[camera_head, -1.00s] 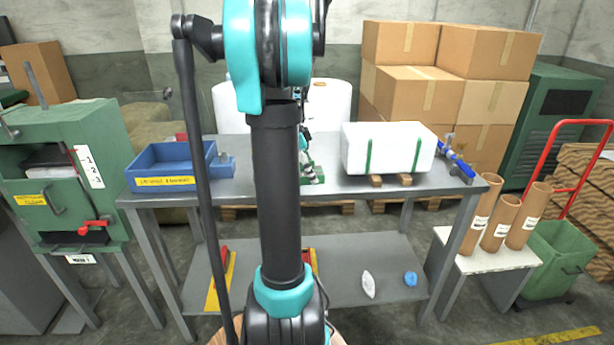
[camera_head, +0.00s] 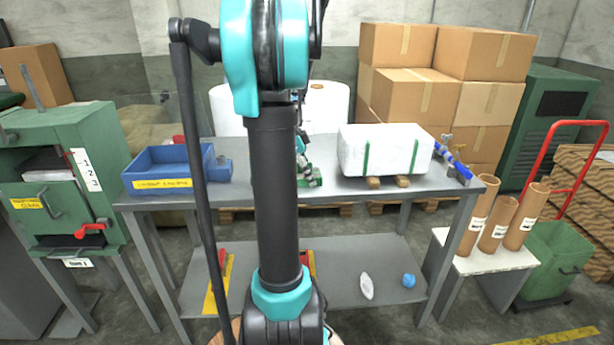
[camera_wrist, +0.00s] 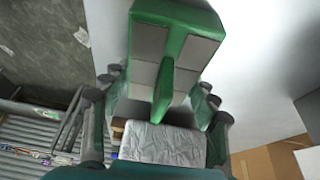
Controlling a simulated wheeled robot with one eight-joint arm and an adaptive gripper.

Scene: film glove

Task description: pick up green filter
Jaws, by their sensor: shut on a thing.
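The green filter (camera_wrist: 166,92) fills the top middle of the wrist view, a green frame with pale grey panels and a green ridge along its middle. My gripper (camera_wrist: 158,98) has its dark-tipped fingers on either side of the ridge and is shut on the filter. In the head view my arm hides most of my gripper. A small green part, probably the filter (camera_head: 304,184), shows just right of my arm at the grey table (camera_head: 232,197). I cannot tell whether the filter touches the table.
A white block (camera_head: 384,152) with green straps rests on brown supports to the right on the table. A blue bin (camera_head: 168,174) stands at the left, and a blue tool (camera_head: 456,165) lies at the right end. Cardboard boxes (camera_head: 500,52) are stacked behind.

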